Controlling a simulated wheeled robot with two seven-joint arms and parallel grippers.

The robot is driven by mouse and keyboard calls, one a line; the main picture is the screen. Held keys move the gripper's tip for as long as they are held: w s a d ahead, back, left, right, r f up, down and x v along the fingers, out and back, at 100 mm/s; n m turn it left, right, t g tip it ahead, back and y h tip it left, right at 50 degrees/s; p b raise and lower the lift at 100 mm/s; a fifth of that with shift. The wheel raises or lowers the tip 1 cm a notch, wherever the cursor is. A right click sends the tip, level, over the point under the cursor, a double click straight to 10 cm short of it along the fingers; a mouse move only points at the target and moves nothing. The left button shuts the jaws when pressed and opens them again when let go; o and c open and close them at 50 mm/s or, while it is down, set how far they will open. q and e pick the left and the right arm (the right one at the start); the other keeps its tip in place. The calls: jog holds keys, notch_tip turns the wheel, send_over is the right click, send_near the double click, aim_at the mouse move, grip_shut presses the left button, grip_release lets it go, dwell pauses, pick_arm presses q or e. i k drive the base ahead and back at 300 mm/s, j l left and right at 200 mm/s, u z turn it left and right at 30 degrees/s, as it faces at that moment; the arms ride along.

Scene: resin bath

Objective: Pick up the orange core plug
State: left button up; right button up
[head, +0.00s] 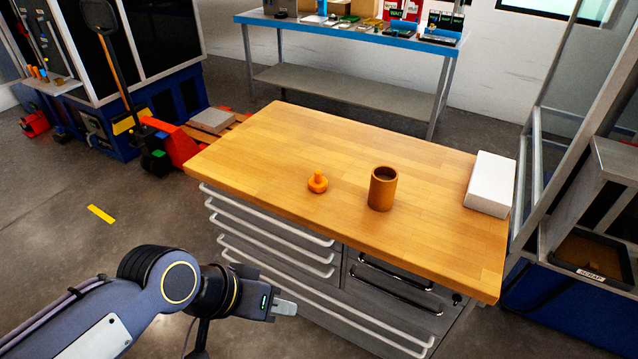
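The orange core plug (318,182) stands upright on the wooden bench top, a little left of the middle, with a narrow knob above a wider base. A brown cylindrical cup (382,188) stands to its right, apart from it; its inside looks dark. My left gripper (284,306) is low in the picture, in front of the drawers and below the bench top's front edge, well away from the plug. Its fingers show from the side as one pale piece, so I cannot tell how far apart they are. My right gripper is not in view.
A white box (490,183) sits at the right end of the wooden bench top (290,135). Drawer handles stick out below its front edge. A red pallet jack (180,150) stands at the left, and a blue-edged table (350,33) stands behind. The top around the plug is clear.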

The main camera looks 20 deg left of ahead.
aim_at(318, 183)
jog(key=i+j, duration=0.15)
jog(key=j, duration=0.3)
jog(key=i+j+u, duration=0.1)
jog(key=j, duration=0.3)
jog(key=i+j, duration=0.2)
jog(key=j, duration=0.2)
jog(key=i+j+u, duration=0.1)
jog(key=j, duration=0.35)
jog(key=i+j, duration=0.25)
jog(key=j, duration=0.15)
jog(key=i+j+u, duration=0.1)
jog(key=j, duration=0.3)
jog(key=i, duration=0.05)
